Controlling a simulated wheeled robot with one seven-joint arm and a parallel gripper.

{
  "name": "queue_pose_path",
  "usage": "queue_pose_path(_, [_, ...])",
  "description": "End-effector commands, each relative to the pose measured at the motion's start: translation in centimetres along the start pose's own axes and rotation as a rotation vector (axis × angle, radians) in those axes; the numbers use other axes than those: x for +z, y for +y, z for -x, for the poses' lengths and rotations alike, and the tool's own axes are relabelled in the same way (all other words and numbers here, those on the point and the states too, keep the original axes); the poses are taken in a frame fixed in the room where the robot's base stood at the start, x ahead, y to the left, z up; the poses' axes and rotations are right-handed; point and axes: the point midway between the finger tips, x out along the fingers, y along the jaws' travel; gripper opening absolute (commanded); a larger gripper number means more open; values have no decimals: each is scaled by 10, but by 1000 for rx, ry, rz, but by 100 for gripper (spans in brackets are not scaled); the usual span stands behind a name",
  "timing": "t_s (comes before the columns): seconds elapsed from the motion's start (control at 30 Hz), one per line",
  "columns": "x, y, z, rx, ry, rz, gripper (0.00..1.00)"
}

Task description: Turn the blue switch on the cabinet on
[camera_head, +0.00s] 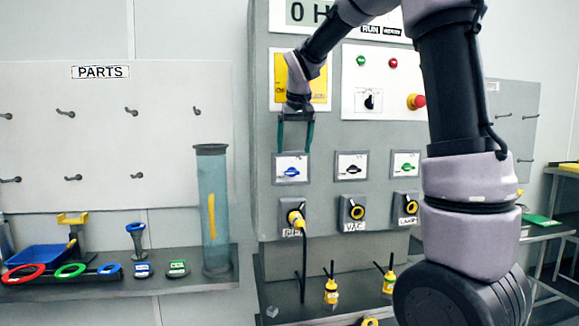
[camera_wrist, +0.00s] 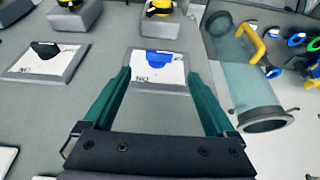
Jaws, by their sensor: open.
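The blue switch (camera_head: 291,171) is a small knob on a white plate at the lower left of the grey cabinet (camera_head: 330,215). In the wrist view the blue switch (camera_wrist: 158,58) lies ahead, between the fingertips. My gripper (camera_head: 296,148) hangs with its fingers downward just above the switch plate. It also shows in the wrist view (camera_wrist: 158,80) with two green fingers spread on either side of the plate, open and empty. I cannot tell whether the fingers touch the panel. The knob looks roughly level in the head view.
A black switch (camera_head: 351,169) and a green switch (camera_head: 404,168) sit to the right on the same row. Sockets lie below, one with a yellow plug (camera_head: 296,217). A clear cylinder (camera_head: 213,215) stands on the shelf at left. A red emergency button (camera_head: 417,101) sticks out upper right.

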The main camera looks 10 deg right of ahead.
Motion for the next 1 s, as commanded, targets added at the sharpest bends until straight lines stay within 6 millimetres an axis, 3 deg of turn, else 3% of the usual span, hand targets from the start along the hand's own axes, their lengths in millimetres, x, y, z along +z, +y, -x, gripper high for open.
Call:
queue_pose_path(0.1, [1,0,-25,1,-3,0,91])
queue_pose_path(0.33, [0,0,-60,0,-2,-1,91])
queue_pose_path(0.5, [0,0,-70,0,0,-1,91])
queue_pose_path(0.77, [0,0,-72,0,0,-2,91])
queue_pose_path(0.87, [0,0,-72,-1,0,-2,60])
queue_pose_path(1.0, [0,0,-71,-1,0,-2,7])
